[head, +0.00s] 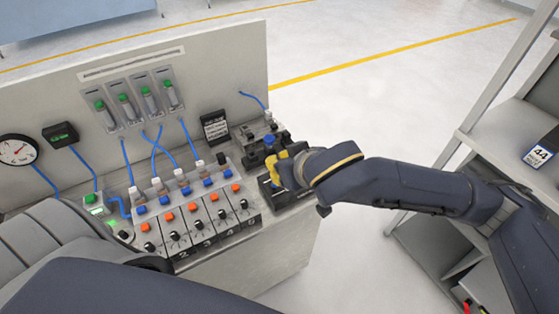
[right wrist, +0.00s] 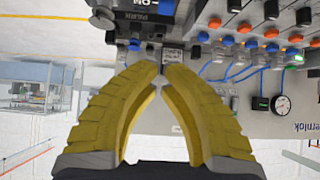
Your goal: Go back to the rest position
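My right gripper (head: 285,172) has yellow fingers and is at the right end of the panel bench, close to a dark block with blue parts (head: 270,145). In the right wrist view its two curved yellow fingers (right wrist: 161,72) come together at the tips with only a sliver between them, and nothing shows held. A dark device with white lettering (right wrist: 150,10) is just beyond the tips. Whether the fingers touch the block I cannot tell. Grey arm parts of mine fill the lower left of the head view; my left gripper does not show.
The bench panel carries a round gauge (head: 18,150), green-topped cylinders (head: 150,98), blue tubes, and a row of numbered valve blocks (head: 200,215) with orange buttons. A grey shelf (head: 480,130) stands at the right. Open pale floor (head: 370,110) lies between them.

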